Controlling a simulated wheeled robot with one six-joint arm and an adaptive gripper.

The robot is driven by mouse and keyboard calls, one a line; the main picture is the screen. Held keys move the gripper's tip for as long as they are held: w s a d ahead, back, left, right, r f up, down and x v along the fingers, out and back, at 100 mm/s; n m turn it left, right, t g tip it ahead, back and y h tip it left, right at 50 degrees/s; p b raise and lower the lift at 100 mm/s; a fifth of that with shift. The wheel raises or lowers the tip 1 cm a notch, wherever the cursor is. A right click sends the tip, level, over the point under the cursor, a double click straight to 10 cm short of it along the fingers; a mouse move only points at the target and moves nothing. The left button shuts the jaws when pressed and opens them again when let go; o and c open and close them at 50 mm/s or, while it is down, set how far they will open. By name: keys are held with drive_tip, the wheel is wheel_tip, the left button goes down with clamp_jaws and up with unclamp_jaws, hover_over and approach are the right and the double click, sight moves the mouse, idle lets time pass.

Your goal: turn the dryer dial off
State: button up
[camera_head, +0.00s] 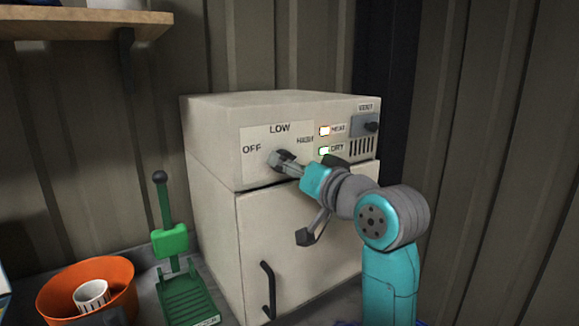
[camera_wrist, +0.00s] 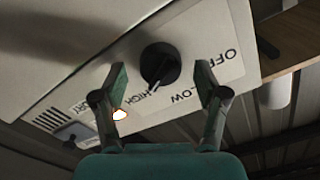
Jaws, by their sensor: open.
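The dryer (camera_head: 290,215) is a cream cabinet with a control panel across its upper front. Its dial (camera_wrist: 160,64) is a round black knob on a pale plate marked OFF, LOW and HIGH. The white pointer line on the dial aims toward HIGH in the wrist view. My gripper (camera_wrist: 162,74) is open, with one finger on each side of the dial and a visible gap on both sides. In the head view my gripper (camera_head: 282,160) is at the dial plate and largely hides the dial.
HEAT (camera_head: 325,131) and DRY (camera_head: 324,151) lamps glow on the panel, beside a vent. A door handle (camera_head: 268,290) sits below. An orange bowl (camera_head: 62,288) with a white cup (camera_head: 92,294) and a green stand (camera_head: 180,298) are at lower left. A wooden shelf (camera_head: 80,24) hangs upper left.

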drive_tip(key=shift+w+a, duration=0.3)
drive_tip(key=shift+w, duration=0.05)
drive_tip(key=c, duration=1.2)
drive_tip(key=shift+o, duration=0.2)
drive_tip(key=shift+n, duration=0.4)
drive_tip(key=n, duration=2.3)
drive_tip(key=shift+w+d, duration=0.1)
drive_tip(key=shift+d, duration=0.05)
